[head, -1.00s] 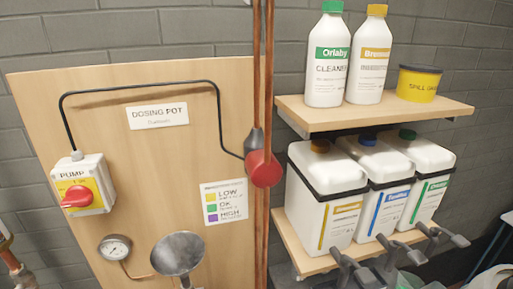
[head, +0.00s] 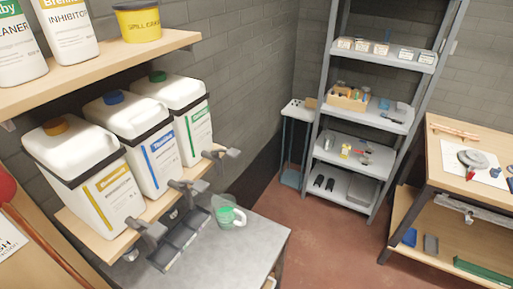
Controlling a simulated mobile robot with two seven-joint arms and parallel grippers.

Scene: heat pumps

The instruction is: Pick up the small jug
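A small translucent jug (head: 228,215) with green in or on it stands on the grey bench top (head: 258,238), to the right of a dark slatted tray (head: 180,240). A pale handle shows on its right side. The jug is small in the picture, so I cannot tell whether the green is liquid or marking. Neither of my grippers is in the head view.
Three white containers (head: 145,140) with grey taps (head: 187,187) stand on a wooden shelf just left of the jug, their taps jutting toward it. A metal rack (head: 360,125) and a wooden workbench (head: 470,185) stand right. Red floor (head: 320,240) between is clear.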

